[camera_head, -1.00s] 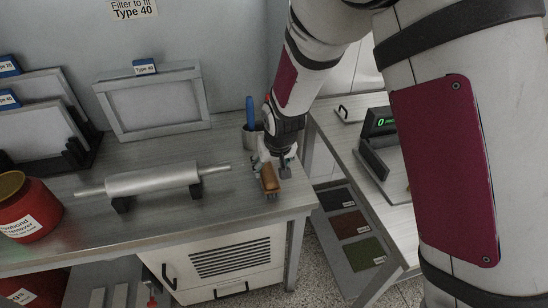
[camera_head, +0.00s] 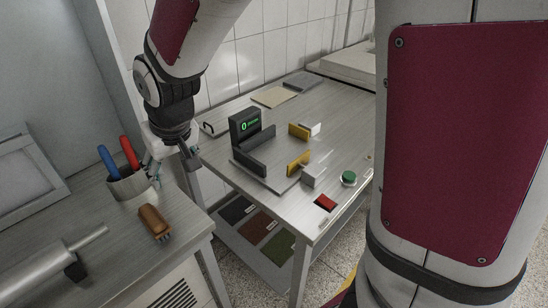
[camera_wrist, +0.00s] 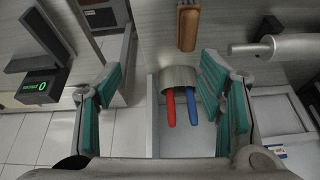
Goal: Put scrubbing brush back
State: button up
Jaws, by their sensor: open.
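The scrubbing brush (camera_head: 154,222) has a brown wooden back and lies on the left bench near its right front corner. It also shows at the top of the wrist view (camera_wrist: 187,28). My gripper (camera_head: 175,160) is open and empty above the bench's right edge, behind and to the right of the brush, apart from it. In the wrist view its teal finger pads (camera_wrist: 165,98) stand wide apart. A grey metal cup (camera_head: 130,185) holding a blue-handled tool (camera_head: 108,160) and a red-handled tool (camera_head: 129,152) stands behind the brush.
A metal roller (camera_head: 35,275) rests on stands at the left. To the right, across a gap, a second table (camera_head: 215,150) carries a device with a green display (camera_head: 245,124), yellow brackets (camera_head: 298,163), a green button (camera_head: 348,178) and a red one (camera_head: 325,203).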

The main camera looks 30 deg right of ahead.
jog(key=s+d+r, duration=0.3)
jog(key=s+d, duration=0.1)
jog(key=s, duration=0.3)
jog(key=s+d+r+m, duration=0.1)
jog(key=s+d+r, duration=0.3)
jog(key=s, duration=0.3)
jog(key=s+d+r+m+h, duration=0.1)
jog(key=s+d+r, duration=0.3)
jog(key=s, duration=0.4)
jog(key=shift+d+t, duration=0.4)
jog(key=shift+d, duration=0.05)
jog(key=shift+c, duration=0.4)
